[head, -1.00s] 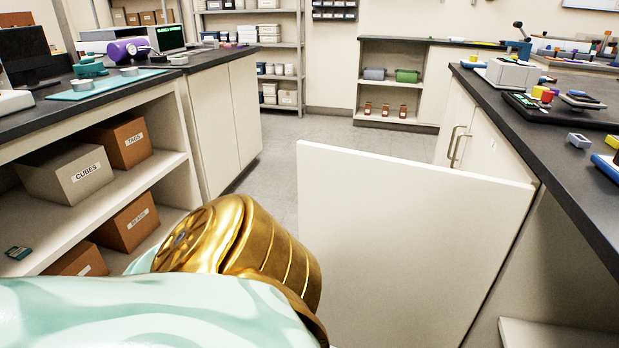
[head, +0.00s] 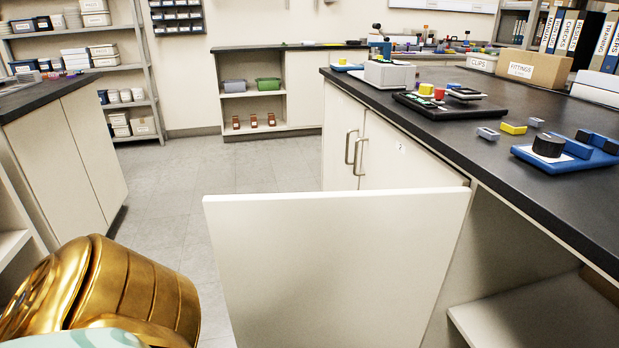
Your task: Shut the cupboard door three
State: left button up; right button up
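A white cupboard door (head: 335,265) stands swung open in the middle of the head view, hinged at its right edge to the right-hand counter. Beside it the cupboard opening shows a pale inner shelf (head: 540,310). No number shows on this door's visible face; a small mark on the closed door beyond it is too small to read surely. A gold and mint-green part of my own arm fills the lower left, left of the door and apparently apart from it. Neither gripper's fingers show.
Closed cupboard doors with metal handles (head: 355,150) are beyond the open door. The dark right counter (head: 470,130) holds a blue device (head: 565,150) and small blocks. A left counter (head: 50,95) stands opposite. Grey floor (head: 185,175) between them is clear.

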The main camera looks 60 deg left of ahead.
aim_at(365, 269)
jog(key=j+z, duration=0.15)
jog(key=j, duration=0.3)
jog(key=k+j+z, duration=0.2)
jog(key=j, duration=0.25)
jog(key=j+z, duration=0.15)
jog(key=j, duration=0.35)
jog(key=k+j+z, duration=0.2)
jog(key=j, duration=0.25)
jog(key=j+z, duration=0.15)
jog(key=j, duration=0.3)
jog(key=k+j+z, duration=0.15)
jog(key=j, duration=0.25)
jog(key=k+j+z, duration=0.2)
jog(key=j, duration=0.15)
jog(key=k+j+z, duration=0.15)
jog(key=j, duration=0.2)
jog(key=k+j, duration=0.1)
jog(key=j, duration=0.25)
jog(key=k+j+z, duration=0.1)
jog(key=j, duration=0.25)
